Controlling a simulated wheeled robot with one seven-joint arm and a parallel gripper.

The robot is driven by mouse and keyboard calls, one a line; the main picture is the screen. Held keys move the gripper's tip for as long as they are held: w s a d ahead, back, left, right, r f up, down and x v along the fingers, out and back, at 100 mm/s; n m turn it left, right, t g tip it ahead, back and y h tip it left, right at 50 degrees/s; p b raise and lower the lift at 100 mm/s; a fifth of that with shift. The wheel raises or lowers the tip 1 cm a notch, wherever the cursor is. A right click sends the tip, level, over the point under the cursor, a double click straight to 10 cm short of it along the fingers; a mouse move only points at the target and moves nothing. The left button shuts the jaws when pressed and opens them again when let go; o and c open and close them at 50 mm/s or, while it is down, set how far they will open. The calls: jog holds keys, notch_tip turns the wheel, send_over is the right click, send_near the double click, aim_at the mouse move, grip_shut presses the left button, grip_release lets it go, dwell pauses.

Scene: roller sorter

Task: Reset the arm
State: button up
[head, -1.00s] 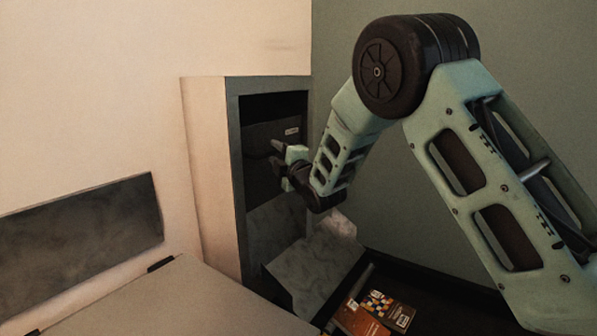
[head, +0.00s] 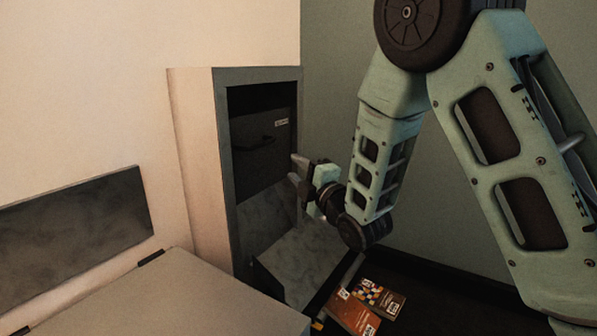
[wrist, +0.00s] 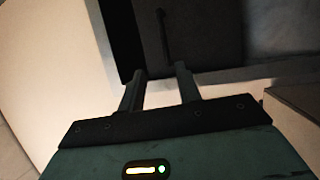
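In the wrist view, my gripper (wrist: 158,82) shows both fingers spread, pointing toward a dark panel with a handle (wrist: 163,30). The gripper appears clear of that panel. In the head view the dark panel (head: 262,160) sits inside the cabinet, with a bar handle and a small label.
The grey cabinet (head: 222,150) has a sloping grey chute (head: 300,262) below its opening. Books (head: 352,312) lie at the chute's foot. A light box-like surface (head: 170,300) stands at front left. A green wall is behind my arm.

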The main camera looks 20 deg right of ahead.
dwell(0.3)
jog(key=s+a+f+m+g, duration=0.8)
jog(key=s+a+g, duration=0.2)
jog(key=s+a, duration=0.15)
jog(key=s+d+f+m+g+h, duration=0.15)
jog(key=s+m+g+h, duration=0.5)
jog(key=s, duration=1.85)
notch_tip(320, 180, up, 24)
jog(key=n+g+y+p, duration=0.2)
jog(key=g+p, duration=0.1)
jog(key=p, duration=2.1)
jog(key=shift+s+y, duration=0.35)
jog(key=shift+a, duration=0.1)
